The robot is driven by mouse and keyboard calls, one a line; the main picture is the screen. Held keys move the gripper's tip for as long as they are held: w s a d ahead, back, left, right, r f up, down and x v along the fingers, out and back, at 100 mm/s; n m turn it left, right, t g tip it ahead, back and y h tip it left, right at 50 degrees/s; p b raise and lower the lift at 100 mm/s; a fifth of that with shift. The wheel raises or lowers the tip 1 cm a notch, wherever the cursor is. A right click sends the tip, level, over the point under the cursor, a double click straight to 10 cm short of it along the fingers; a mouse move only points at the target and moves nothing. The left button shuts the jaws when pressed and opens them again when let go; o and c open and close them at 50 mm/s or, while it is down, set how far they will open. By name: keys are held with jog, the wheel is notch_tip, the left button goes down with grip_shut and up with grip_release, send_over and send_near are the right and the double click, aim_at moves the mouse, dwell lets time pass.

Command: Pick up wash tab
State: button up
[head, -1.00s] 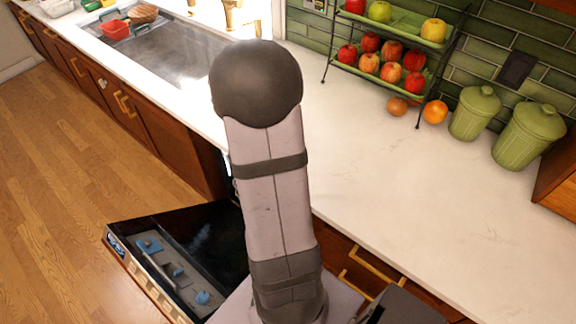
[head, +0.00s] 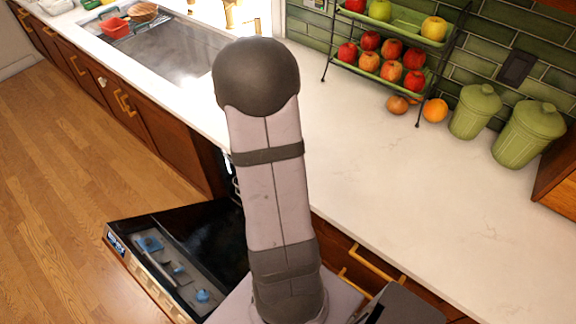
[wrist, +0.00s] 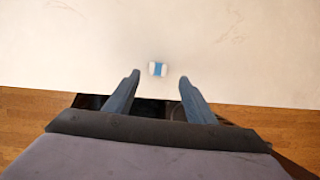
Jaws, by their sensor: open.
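The wash tab (wrist: 158,69) is a small white and blue block. In the wrist view it lies on the pale countertop (wrist: 80,60), near the counter's front edge. My gripper (wrist: 158,78) is open and empty, with its two dark fingers pointing toward the tab. The tab shows in the gap just beyond the fingertips, roughly centred between them, and does not appear to be held. In the head view my arm covers part of the scene, and I see neither the tab nor the gripper there.
The open dishwasher door (head: 130,215) juts out below the counter. A sink (head: 180,50) is at the back left. A fruit rack (head: 390,50) and green canisters (head: 528,133) stand along the tiled wall. The counter's middle (head: 400,190) is clear.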

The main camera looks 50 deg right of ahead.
jog(key=shift+x, duration=2.55)
jog(key=shift+w+d, duration=0.1)
jog(key=shift+w, duration=0.1)
jog(key=c, duration=1.1)
